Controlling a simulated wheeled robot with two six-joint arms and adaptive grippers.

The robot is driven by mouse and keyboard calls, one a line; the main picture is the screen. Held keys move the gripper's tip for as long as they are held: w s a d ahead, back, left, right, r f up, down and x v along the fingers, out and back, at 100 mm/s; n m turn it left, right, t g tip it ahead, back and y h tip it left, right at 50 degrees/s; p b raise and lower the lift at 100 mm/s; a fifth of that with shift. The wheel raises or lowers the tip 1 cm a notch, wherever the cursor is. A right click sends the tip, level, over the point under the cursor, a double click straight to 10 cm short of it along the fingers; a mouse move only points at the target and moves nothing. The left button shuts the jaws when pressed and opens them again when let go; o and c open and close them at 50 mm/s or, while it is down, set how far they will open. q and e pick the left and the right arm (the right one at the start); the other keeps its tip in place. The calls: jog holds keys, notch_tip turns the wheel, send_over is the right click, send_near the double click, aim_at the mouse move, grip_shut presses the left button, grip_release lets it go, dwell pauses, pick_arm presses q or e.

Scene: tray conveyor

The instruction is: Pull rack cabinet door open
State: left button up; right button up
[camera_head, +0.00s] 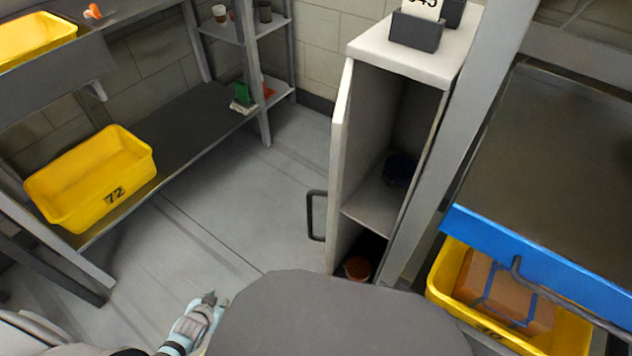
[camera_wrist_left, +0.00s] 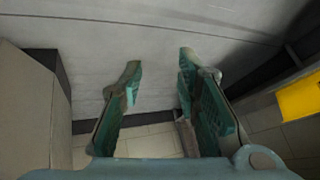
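The rack cabinet (camera_head: 398,62) stands right of centre in the head view, with its front open. Its pale door (camera_head: 338,170) is swung out at the left side of the opening and shows nearly edge-on. The dark door handle (camera_head: 311,216) sticks out from the door's left face. My left gripper (camera_head: 212,301) is low in the head view, to the left of the handle and below it, clear of the door. In the left wrist view the left gripper (camera_wrist_left: 160,75) has its fingers spread with nothing between them. My right gripper is not in view.
Inside the cabinet are a dark blue item (camera_head: 399,168) on the shelf and a reddish-brown one (camera_head: 357,268) at the bottom. A yellow bin (camera_head: 62,190) sits on the left rack. A blue-edged surface (camera_head: 530,262) is at right. The floor between is clear.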

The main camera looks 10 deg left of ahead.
pick_arm(q)
jog(key=w+a+r+m+t+h+p, duration=0.1)
jog(key=w+a+r+m+t+p, duration=0.2)
jog(key=w+r, duration=0.75)
jog(key=w+a+r+t+h, duration=0.15)
jog(key=w+r+t, duration=0.45)
jog(key=r, duration=0.8)
jog(key=w+d+r+m+t+h+p, duration=0.1)
jog(key=w+d+r+m+h, duration=0.15)
jog(key=r, duration=0.35)
jog(key=w+d+r+m+h, duration=0.1)
jog(key=d+r+m+h, duration=0.2)
jog(key=r, duration=0.4)
jog(key=s+d+r+m+g+h, duration=0.4)
jog(key=s+d+m+g+h, duration=0.2)
jog(key=s+d+g+h, duration=0.55)
jog(key=s+x, duration=0.1)
jog(key=x, duration=1.1)
jog(key=shift+w+d, duration=0.15)
jog(key=shift+d, duration=0.4)
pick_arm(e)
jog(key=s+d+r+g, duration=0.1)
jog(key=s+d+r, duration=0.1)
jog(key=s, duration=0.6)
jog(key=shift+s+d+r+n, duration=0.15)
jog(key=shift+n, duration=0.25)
pick_arm(q)
jog(key=shift+r+n+g, duration=0.1)
jog(key=shift+n+g, duration=0.15)
grip_shut()
